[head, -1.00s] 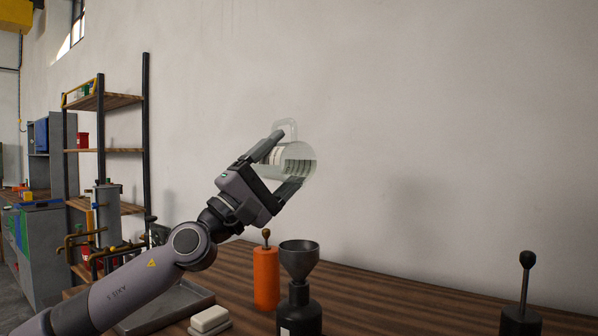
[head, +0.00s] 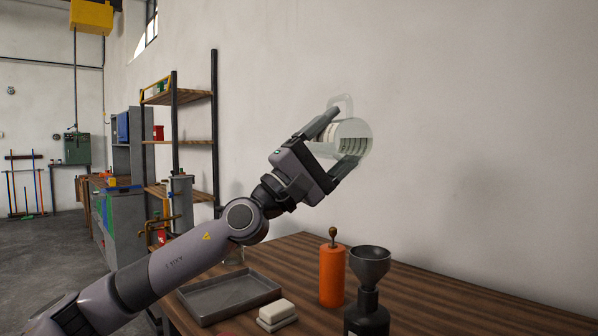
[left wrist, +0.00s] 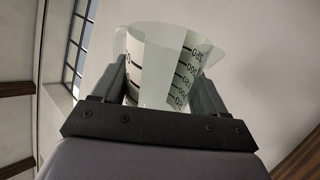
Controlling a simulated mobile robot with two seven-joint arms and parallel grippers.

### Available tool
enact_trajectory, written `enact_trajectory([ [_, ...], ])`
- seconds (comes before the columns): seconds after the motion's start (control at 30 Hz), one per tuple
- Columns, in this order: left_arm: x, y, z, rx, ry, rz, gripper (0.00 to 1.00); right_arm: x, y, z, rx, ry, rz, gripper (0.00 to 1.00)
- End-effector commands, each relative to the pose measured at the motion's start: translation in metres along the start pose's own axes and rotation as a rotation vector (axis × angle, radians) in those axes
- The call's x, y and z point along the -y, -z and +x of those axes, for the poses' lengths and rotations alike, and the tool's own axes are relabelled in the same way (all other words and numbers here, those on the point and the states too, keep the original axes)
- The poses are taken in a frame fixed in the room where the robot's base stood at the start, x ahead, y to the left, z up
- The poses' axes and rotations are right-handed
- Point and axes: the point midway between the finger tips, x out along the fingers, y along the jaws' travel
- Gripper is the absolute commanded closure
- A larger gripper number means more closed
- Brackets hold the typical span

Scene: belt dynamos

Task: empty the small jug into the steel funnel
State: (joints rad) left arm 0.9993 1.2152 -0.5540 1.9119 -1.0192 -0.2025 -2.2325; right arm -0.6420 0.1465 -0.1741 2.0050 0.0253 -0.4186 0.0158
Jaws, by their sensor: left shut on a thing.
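The small jug (head: 352,138) is clear, with dark measuring marks and a handle. My left gripper (head: 340,142) is shut on its sides and holds it in the air, tipped well over, above the table. The left wrist view also shows the jug (left wrist: 165,68) between the two fingers (left wrist: 160,90), its marks facing the camera. I cannot tell whether anything is in it. The steel funnel (head: 370,264) sits in the neck of a dark bottle (head: 367,315) on the table, below and slightly right of the jug. My right gripper is not in view.
An orange cylinder with a knobbed top (head: 332,272) stands just left of the funnel. A grey tray (head: 229,296) and a pale block on a grey base (head: 277,313) lie further left. The wooden table (head: 450,309) is clear right of the funnel.

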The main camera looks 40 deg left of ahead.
Motion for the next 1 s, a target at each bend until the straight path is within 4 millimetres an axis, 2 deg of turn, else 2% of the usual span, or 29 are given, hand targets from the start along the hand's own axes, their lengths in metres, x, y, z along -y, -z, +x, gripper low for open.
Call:
enact_trajectory([
  [0.37,-0.022,0.006,-0.033,-0.002,-0.003,0.004,0.7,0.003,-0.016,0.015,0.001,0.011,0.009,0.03],
  [0.7,-0.043,0.01,-0.059,-0.001,-0.004,0.004,0.7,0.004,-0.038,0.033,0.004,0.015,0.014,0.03],
  [0.83,-0.051,0.011,-0.067,-0.001,-0.003,0.002,0.7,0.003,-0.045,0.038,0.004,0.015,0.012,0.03],
  [1.0,-0.058,0.011,-0.069,-0.002,-0.003,0.0,0.7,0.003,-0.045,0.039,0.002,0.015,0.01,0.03],
])
